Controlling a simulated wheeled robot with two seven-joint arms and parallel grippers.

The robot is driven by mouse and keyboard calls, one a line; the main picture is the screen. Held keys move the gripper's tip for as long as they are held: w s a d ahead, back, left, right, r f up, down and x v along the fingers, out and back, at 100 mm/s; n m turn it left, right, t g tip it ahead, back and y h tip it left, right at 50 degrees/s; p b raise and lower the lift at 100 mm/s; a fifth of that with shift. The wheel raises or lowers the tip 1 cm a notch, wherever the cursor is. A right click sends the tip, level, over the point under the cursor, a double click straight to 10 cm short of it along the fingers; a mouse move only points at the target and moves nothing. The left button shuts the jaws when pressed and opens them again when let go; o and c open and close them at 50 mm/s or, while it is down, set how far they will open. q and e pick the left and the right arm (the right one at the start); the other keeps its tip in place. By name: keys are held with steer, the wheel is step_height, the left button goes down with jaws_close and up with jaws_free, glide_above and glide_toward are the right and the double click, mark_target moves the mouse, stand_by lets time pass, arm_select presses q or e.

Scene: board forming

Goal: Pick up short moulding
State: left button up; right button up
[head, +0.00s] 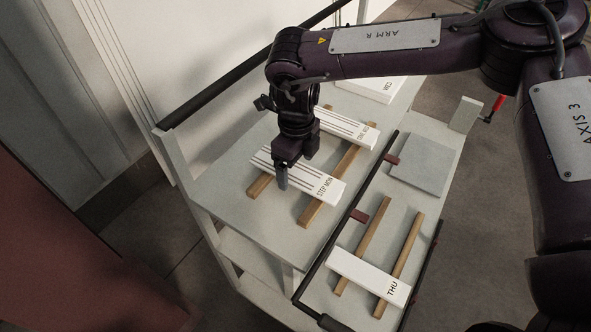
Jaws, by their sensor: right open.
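Several white pieces with printed labels are in the head view, and I cannot tell for sure which one is the short moulding. A grooved white piece marked "STEP MON" (326,187) lies across two wooden strips on the cart. A similar grooved piece (357,133) lies behind it. A plain, shorter-looking white piece marked "THU" (366,277) lies across two more strips at the front right. My right gripper (282,182) is open and points down at the "STEP MON" piece, its fingers overlapping it in the picture; contact is unclear. My left gripper is not in view.
The grey cart top (225,185) has bare room at the left. A grey square plate (420,164) lies at the right. A white block marked "WED" (378,90) sits at the back. A black rail (340,235) runs between the "STEP MON" and "THU" areas.

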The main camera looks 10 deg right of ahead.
steer(key=shift+f, duration=0.5)
steer(key=shift+w+f, duration=0.1)
steer(key=shift+f, duration=0.1)
steer(key=c, duration=1.4)
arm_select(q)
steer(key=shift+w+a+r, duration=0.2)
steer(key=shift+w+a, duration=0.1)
arm_select(e)
steer(key=shift+o, duration=0.2)
steer(key=shift+r, duration=0.1)
steer(key=shift+r, duration=0.15)
steer(key=shift+r, duration=0.3)
step_height(320, 180, up, 9)
steer(key=b, duration=0.2)
step_height(320, 180, up, 10)
steer(key=p, duration=0.1)
glide_above(296, 171)
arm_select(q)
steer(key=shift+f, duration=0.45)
